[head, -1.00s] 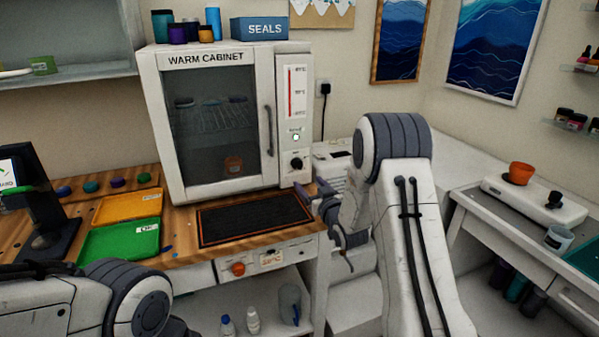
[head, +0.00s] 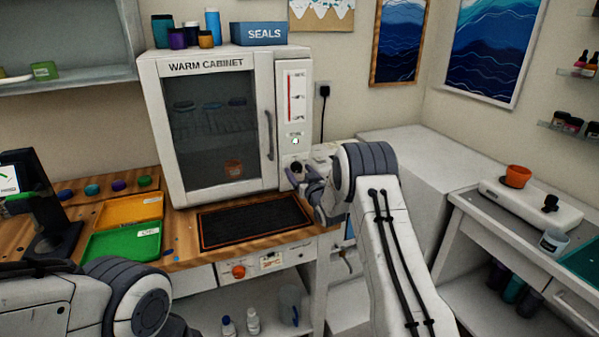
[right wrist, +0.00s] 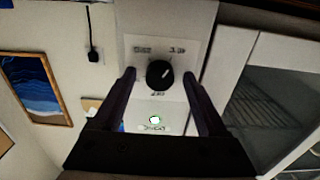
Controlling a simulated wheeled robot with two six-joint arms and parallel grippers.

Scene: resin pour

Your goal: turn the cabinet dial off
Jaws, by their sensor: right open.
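The warm cabinet (head: 222,130) stands on the wooden bench with its door shut. Its black dial (right wrist: 159,75) is on the white right-hand panel, and its white pointer mark leans to the upper right in the right wrist view. My right gripper (head: 293,175) is at the panel by the dial. In the right wrist view its fingers are open, one on each side of the dial, with gaps showing. My left gripper is not in view.
A black mat (head: 250,222) lies before the cabinet. Green (head: 122,243) and orange (head: 130,209) trays are to its left. The cabinet door handle (head: 268,135) is left of the panel. A power plug (head: 324,90) hangs on the wall at right.

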